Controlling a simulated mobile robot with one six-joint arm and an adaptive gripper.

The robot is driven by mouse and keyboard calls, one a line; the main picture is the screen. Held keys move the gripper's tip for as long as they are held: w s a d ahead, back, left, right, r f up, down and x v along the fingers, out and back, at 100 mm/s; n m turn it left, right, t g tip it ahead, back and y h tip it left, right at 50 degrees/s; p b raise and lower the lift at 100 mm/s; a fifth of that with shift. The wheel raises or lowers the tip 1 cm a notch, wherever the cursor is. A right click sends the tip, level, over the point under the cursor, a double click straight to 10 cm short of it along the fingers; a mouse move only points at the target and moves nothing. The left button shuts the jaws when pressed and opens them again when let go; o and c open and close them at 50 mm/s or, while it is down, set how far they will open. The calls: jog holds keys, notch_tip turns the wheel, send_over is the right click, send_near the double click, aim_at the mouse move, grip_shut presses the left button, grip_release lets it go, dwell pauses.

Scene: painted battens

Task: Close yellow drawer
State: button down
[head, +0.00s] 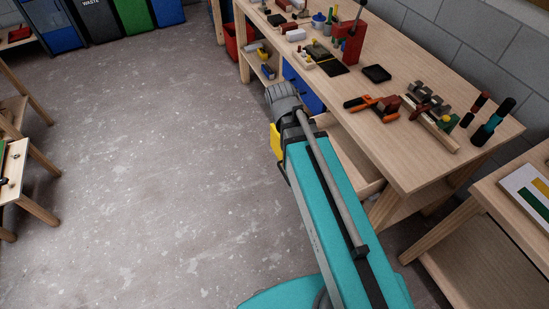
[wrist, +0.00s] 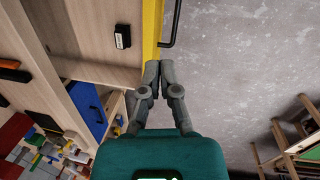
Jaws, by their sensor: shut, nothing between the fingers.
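The yellow drawer stands open, pulled out from under the workbench. Its yellow front (head: 276,141) shows in the head view, left of my arm, which hides part of it. In the wrist view the yellow front (wrist: 152,28) runs down from the top edge, with a black bar handle (wrist: 172,28) on its outer side. The pale wooden inside (head: 345,150) holds a small black object (wrist: 122,36). My gripper (wrist: 158,68) is shut and empty, its fingertips close to the near end of the yellow front. I cannot tell whether they touch it.
A blue drawer front (wrist: 88,108) lies beside the yellow drawer, under the workbench (head: 400,150). Tools and blocks cover the bench top. A red bin (head: 240,42) stands further back. The concrete floor (head: 150,170) left of my arm is clear.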

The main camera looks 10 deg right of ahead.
jog(key=w+a+f+n+t+h+b, duration=0.1)
jog(key=w+a+f+n+h+b, duration=0.2)
jog(key=w+a+f+n+b, duration=0.2)
jog(key=w+a+f+n+t+h+b, duration=0.1)
jog(key=w+a+f+n+h+b, duration=0.2)
jog(key=b, duration=1.1)
jog(key=w+a+f+n, duration=0.3)
jog(key=a+f+n, duration=0.2)
jog(key=f+n, duration=0.2)
jog(key=shift+a+f+n+t+h, duration=0.2)
jog(key=shift+f+n+t+h, duration=0.15)
jog(key=shift+n, duration=0.45)
jog(key=shift+d+b, duration=0.1)
jog(key=shift+b, duration=0.2)
jog(key=b, duration=0.7)
send_near(279, 153)
notch_tip(279, 153, down, 5)
jog(key=d, duration=0.3)
jog(key=shift+w+d+r, duration=0.15)
jog(key=shift+w+d, duration=0.5)
jog(key=shift+d, duration=0.1)
